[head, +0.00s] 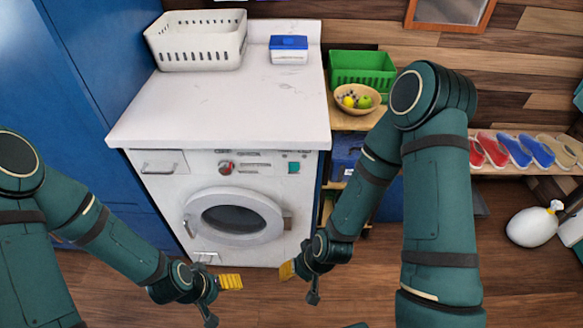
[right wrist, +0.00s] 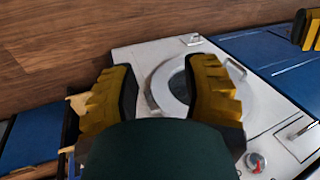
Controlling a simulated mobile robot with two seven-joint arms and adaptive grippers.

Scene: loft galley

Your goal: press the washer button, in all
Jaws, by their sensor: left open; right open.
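The white washer (head: 236,222) stands under a pale countertop, its round door closed. In the right wrist view the washer appears turned, with the knob (right wrist: 256,162) low at the right; I cannot make out the teal button there. My left gripper (head: 229,282) is open and empty, low in front of the washer. My right gripper (head: 288,270) is open and empty at the washer's lower right, apart from the button. Its spread yellow fingers (right wrist: 160,94) frame the door.
A white basket (head: 197,50) and a blue-lidded box (head: 289,49) stand on the countertop (head: 220,105). A blue cabinet (head: 95,60) is at left. A green crate (head: 362,68) and a fruit bowl (head: 357,98) sit on shelving at right. Floor before the washer is clear.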

